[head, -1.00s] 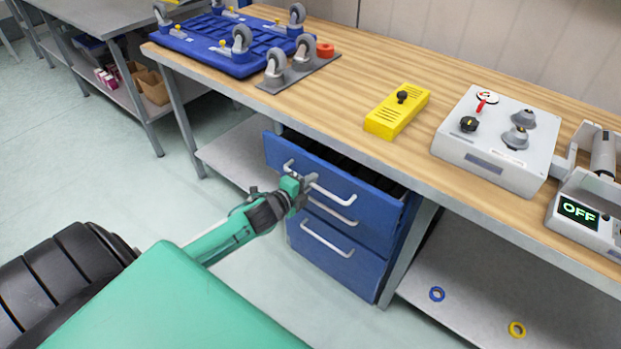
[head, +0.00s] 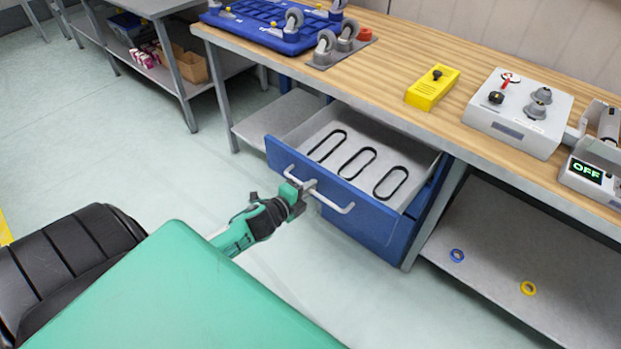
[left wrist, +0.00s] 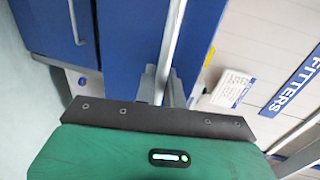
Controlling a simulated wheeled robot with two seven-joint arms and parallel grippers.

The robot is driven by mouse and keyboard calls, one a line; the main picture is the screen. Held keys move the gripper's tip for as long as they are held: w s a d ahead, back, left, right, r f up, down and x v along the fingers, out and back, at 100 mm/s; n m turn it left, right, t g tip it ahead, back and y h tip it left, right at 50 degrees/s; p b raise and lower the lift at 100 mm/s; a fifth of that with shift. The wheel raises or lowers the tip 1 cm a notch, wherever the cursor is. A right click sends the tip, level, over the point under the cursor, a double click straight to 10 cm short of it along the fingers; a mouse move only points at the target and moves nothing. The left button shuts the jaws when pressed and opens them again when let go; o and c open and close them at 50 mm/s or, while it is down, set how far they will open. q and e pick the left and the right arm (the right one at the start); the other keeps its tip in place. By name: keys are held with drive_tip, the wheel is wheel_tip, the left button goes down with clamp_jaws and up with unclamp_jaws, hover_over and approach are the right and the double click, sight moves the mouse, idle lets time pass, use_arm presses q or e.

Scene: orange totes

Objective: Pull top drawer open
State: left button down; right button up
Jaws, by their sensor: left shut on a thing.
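The blue top drawer (head: 325,185) under the workbench stands well out, and its grey inside with several black oblong rings shows in the head view. My left gripper (head: 302,191) is shut on the drawer's pale bar handle (head: 338,207), near the middle of the bar. In the left wrist view the handle (left wrist: 172,40) runs down between the fingers of the gripper (left wrist: 163,88), beside blue drawer fronts (left wrist: 130,35). The lower drawers are mostly hidden behind the pulled-out one. My right gripper is not in view.
The wooden workbench (head: 395,75) carries a blue wheeled frame (head: 265,25), a yellow box (head: 433,88) and a grey control box (head: 520,112). A lower shelf (head: 500,245) at right holds a blue ring (head: 457,255) and a yellow ring (head: 528,288). Floor in front of the drawer is clear.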

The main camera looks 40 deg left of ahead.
use_arm(q)
drive_tip(key=shift+s+a, duration=0.1)
drive_tip(key=shift+s, duration=0.55)
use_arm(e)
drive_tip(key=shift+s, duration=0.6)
use_arm(q)
drive_tip(key=c, duration=1.6)
unclamp_jaws()
drive_tip(key=shift+b+v, duration=0.45)
drive_tip(key=shift+v, duration=6.45)
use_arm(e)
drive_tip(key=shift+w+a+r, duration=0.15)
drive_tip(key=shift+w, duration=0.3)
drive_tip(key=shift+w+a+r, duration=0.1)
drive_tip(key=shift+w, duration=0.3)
use_arm(q)
drive_tip(key=shift+a, duration=0.1)
